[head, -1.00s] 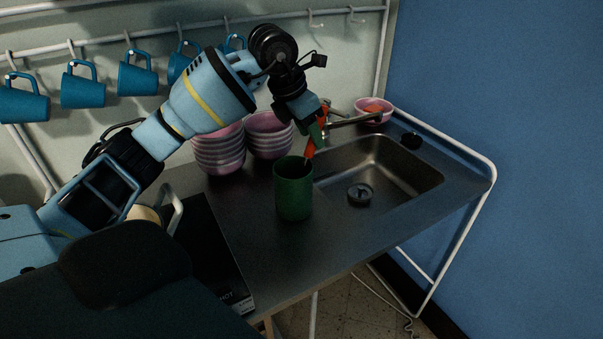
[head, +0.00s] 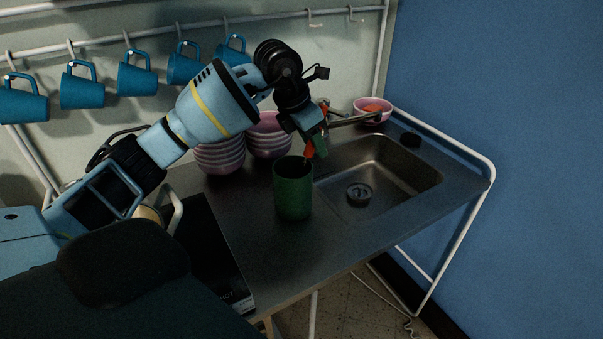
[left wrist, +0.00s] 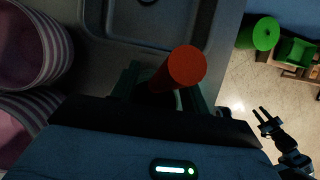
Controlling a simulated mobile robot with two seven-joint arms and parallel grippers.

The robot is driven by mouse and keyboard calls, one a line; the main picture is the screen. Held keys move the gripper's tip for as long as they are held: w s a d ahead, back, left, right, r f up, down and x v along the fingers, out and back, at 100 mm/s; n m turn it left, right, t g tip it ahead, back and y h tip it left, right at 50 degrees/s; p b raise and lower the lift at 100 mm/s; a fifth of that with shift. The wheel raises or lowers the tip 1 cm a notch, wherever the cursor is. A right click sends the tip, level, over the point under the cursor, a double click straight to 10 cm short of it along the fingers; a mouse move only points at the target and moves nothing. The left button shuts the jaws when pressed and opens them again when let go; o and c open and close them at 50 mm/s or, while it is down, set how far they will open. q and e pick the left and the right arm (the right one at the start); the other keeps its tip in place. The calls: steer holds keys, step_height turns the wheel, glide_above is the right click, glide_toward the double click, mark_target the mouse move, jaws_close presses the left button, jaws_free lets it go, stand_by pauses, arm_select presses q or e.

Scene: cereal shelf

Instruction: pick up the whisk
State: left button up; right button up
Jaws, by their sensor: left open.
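The whisk shows as a red-orange handle (head: 308,150) standing up out of a dark green cup (head: 294,190) on the metal counter. Its lower part is hidden in the cup. My left gripper (head: 318,142) is at the handle, above the cup's rim. In the left wrist view the red handle (left wrist: 186,68) rises between the dark green fingers of my left gripper (left wrist: 165,85), which is open. I cannot tell whether a finger touches it. My right gripper (left wrist: 264,116) shows small in the left wrist view, its two thin fingers apart, over the floor.
Stacks of pink bowls (head: 219,157) stand just behind and left of the cup. The sink (head: 400,170) with its faucet (head: 355,120) lies to the right, and a pink bowl (head: 373,104) stands behind it. Blue mugs (head: 82,88) hang on a rail.

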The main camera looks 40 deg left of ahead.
arm_select(q)
jaws_close()
stand_by(0.4)
steer(key=shift+r, duration=0.1)
step_height(320, 180, up, 18)
stand_by(0.7)
